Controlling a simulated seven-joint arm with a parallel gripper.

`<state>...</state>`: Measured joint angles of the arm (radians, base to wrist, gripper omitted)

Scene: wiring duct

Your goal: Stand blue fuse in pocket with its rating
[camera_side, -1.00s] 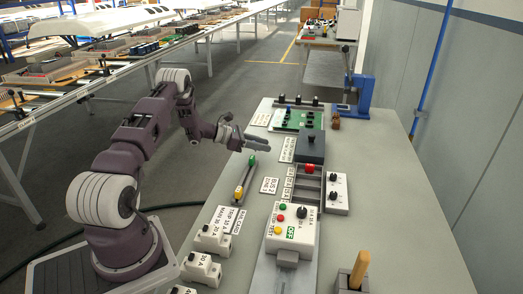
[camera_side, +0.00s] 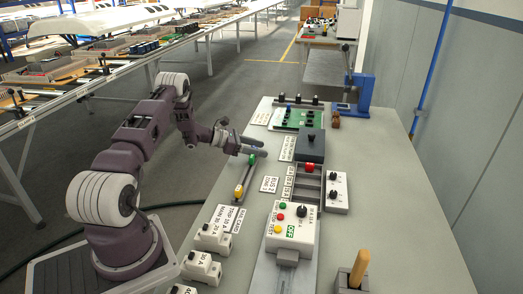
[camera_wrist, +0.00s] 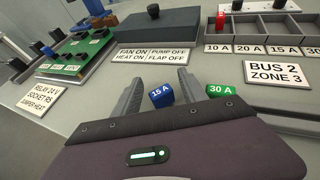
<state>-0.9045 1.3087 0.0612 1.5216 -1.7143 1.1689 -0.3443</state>
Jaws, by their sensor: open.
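The blue fuse (camera_wrist: 162,94), marked 15 A, shows in the wrist view between and just beyond my finger ends. My gripper (camera_wrist: 157,80) is open, with one finger on each side of it; I cannot tell whether either touches. In the side view my gripper (camera_side: 264,146) hangs over the far end of the narrow fuse rack, and the blue fuse cannot be made out there. The pocket block (camera_wrist: 262,30) is at upper right in the wrist view, with labels 10 A, 20 A, 15 A and 30 A. The 15 A pocket (camera_wrist: 281,28) looks empty.
A green fuse (camera_wrist: 221,90), marked 30 A, lies close right of the blue one. A yellow fuse (camera_side: 238,190) is in the rack's near part. A red fuse (camera_wrist: 221,20) stands in the 10 A pocket. A dark box (camera_side: 310,146) stands beyond the pocket block.

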